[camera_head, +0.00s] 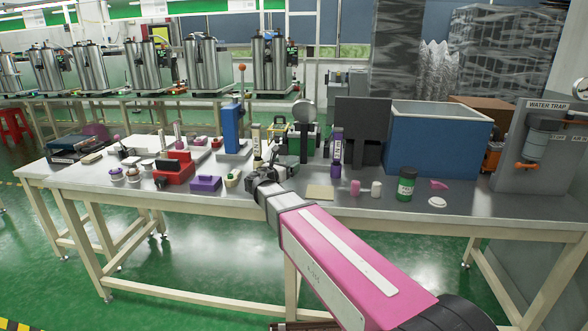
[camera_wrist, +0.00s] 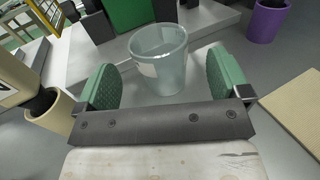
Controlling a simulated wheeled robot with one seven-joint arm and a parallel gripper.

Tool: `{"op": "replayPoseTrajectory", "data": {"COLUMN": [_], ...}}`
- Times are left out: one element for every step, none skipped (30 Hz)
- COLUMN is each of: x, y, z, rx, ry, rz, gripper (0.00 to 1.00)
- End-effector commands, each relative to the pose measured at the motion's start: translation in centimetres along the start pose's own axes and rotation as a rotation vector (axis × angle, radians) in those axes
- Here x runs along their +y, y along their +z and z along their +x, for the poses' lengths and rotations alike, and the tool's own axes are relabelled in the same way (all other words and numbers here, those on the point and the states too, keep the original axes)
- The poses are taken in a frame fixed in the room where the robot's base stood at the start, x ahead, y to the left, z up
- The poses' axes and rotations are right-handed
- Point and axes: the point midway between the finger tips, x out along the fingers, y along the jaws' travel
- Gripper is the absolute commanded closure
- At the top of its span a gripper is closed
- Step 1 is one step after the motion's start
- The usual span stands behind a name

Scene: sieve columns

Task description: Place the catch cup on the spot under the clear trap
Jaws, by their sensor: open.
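In the wrist view a clear, pale-blue cup (camera_wrist: 158,58) stands upright on a grey metal surface, with a whitish label on its side. My gripper (camera_wrist: 164,80) is open, with one green finger pad on either side of the cup's near part; I cannot tell whether either pad touches it. In the head view my gripper (camera_head: 277,163) is over the middle of the bench, and the cup cannot be made out there. A clear trap bowl (camera_head: 537,145) hangs on a grey panel marked WATER TRAP at the far right. No spot under it can be made out.
A tan pad (camera_head: 319,193) lies right of my gripper. Beyond it are pink and white small containers, a green jar (camera_head: 406,184) and a white disc (camera_head: 437,202). A large blue bin (camera_head: 436,143) stands behind them. Left of my gripper the bench is crowded, with a purple box (camera_head: 205,184).

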Motion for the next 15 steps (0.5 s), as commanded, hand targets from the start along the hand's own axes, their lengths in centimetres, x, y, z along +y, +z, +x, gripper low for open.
{"op": "replayPoseTrajectory", "data": {"x": [0.0,0.1,0.1,0.1,0.1,0.0,0.0,0.1,0.1,0.1,0.0,0.0,0.0,-0.1,-0.1], "y": [-0.1,-0.1,-0.2,-0.3,-0.4,-0.5,-0.5,-0.4,-0.4,-0.4,-0.4,-0.4,-0.4,-0.4,-0.4], "z": [0.5,0.8,1.3,1.7,2.2,2.8,3.3,3.7,4.2,4.4,4.6,4.8,4.8,4.8,4.8], "rx": [0.0,0.0,0.0,0.0,0.0,0.0,0.0,0.0,0.0,0.0,0.0,0.0,0.0,0.0,0.0], "ry": [-0.001,-0.001,0.0,0.0,-0.001,-0.002,-0.002,-0.002,-0.001,0.0,0.0,0.0,0.0,0.0,0.001], "rz": [0.0,0.0,0.0,0.0,0.0,0.0,0.0,0.0,0.0,0.0,0.0,0.0,0.0,0.0,0.0], "gripper": [0.05,0.05,0.05,0.05,0.05,0.05,0.05,0.05,0.05,0.05,0.05,0.05,0.05,0.05,0.05]}}
